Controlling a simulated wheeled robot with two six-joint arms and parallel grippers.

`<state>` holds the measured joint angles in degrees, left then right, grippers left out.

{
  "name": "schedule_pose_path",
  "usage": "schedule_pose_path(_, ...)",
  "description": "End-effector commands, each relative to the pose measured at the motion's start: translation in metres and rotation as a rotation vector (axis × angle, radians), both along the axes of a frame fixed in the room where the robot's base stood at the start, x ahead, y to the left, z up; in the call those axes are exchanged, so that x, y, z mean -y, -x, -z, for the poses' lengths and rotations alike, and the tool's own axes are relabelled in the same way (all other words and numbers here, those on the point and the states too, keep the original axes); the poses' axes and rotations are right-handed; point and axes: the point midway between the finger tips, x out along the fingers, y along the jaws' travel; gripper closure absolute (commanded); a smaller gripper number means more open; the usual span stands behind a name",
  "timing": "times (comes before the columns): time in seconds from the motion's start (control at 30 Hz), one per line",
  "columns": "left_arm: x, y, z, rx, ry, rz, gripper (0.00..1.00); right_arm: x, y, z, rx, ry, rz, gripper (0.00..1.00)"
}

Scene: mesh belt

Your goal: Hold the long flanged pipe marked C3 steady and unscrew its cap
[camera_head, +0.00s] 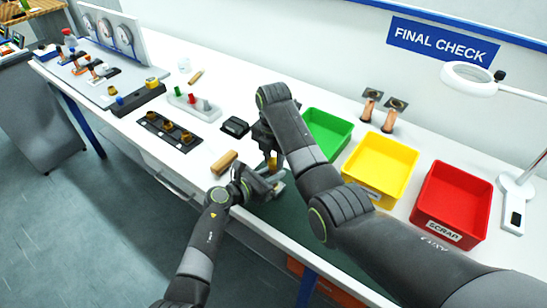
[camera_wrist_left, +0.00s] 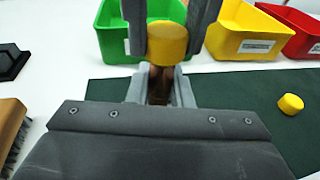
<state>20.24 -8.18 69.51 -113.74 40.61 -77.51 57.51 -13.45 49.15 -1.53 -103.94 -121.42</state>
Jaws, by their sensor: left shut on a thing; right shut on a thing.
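The copper-coloured pipe (camera_wrist_left: 160,88) stands upright above the green mat, with a yellow cap (camera_wrist_left: 168,43) on its top end. The cap also shows in the head view (camera_head: 272,162). My left gripper (camera_head: 274,181) is shut around the pipe below the cap; its fingers show on both sides in the left wrist view (camera_wrist_left: 160,95). My right gripper (camera_head: 266,142) comes from above and is shut on the cap, with a finger on either side (camera_wrist_left: 167,30). The pipe's lower part, flange and C3 mark are hidden. A second yellow cap (camera_wrist_left: 290,104) lies loose on the mat.
Green (camera_head: 327,133), yellow (camera_head: 383,165) and red (camera_head: 452,200) bins stand behind and right of my grippers. A wooden brush (camera_head: 223,161) and a black box (camera_head: 235,127) lie to the left. The green mat (camera_wrist_left: 235,110) is mostly clear on the right.

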Motion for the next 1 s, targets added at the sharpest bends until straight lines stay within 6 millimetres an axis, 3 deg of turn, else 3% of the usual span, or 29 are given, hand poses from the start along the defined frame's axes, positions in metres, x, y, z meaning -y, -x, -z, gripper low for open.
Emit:
schedule_pose_path(0.43,0.0,0.0,0.001,-0.001,0.0,0.0,1.0,0.001,-0.001,-0.003,0.003,0.002,0.004,1.0)
schedule_pose_path(1.0,0.0,0.0,0.001,-0.001,0.0,0.0,1.0,0.0,-0.001,-0.021,0.002,0.0,0.003,1.0)
